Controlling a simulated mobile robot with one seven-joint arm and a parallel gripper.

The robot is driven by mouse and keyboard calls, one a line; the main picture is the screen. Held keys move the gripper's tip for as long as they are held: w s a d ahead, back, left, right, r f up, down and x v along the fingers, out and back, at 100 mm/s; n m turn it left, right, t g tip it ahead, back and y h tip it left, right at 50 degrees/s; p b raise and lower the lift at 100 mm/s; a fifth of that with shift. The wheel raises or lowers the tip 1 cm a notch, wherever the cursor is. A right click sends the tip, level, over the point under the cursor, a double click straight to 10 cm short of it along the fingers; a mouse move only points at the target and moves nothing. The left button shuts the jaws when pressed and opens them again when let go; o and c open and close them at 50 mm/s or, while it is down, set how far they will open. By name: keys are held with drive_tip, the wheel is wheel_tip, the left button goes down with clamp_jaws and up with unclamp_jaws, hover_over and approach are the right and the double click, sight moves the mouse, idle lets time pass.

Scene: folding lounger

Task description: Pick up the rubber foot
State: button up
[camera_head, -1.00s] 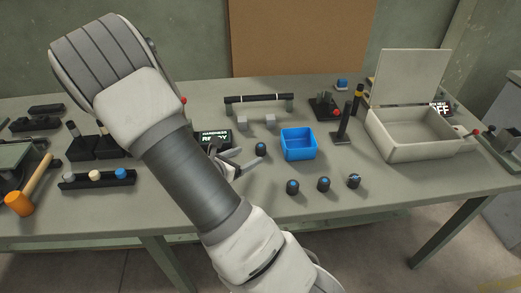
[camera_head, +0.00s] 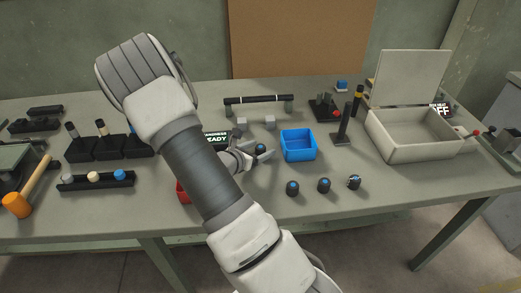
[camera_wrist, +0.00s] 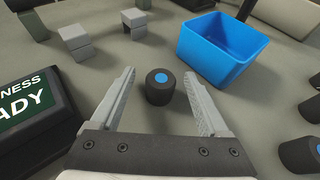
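A rubber foot, a short black cylinder with a blue dot on top, stands upright on the bench in the wrist view (camera_wrist: 159,88). It also shows in the head view (camera_head: 261,148), left of the blue bin. My gripper (camera_wrist: 160,90) is open, with one finger on each side of this foot and visible gaps to both. In the head view my gripper (camera_head: 257,156) is partly hidden behind my arm. Several similar black feet stand in front of the bin, one of them here (camera_head: 292,188); the task does not say which one is meant.
The blue bin (camera_head: 284,146) is close on the right of my gripper. The hardness display (camera_wrist: 33,108) is close on the left. Two grey blocks (camera_wrist: 75,42) stand beyond the foot. A grey open-lidded box (camera_head: 376,135) is farther right.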

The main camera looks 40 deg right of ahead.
clamp_jaws()
drive_tip(key=shift+r, duration=0.1)
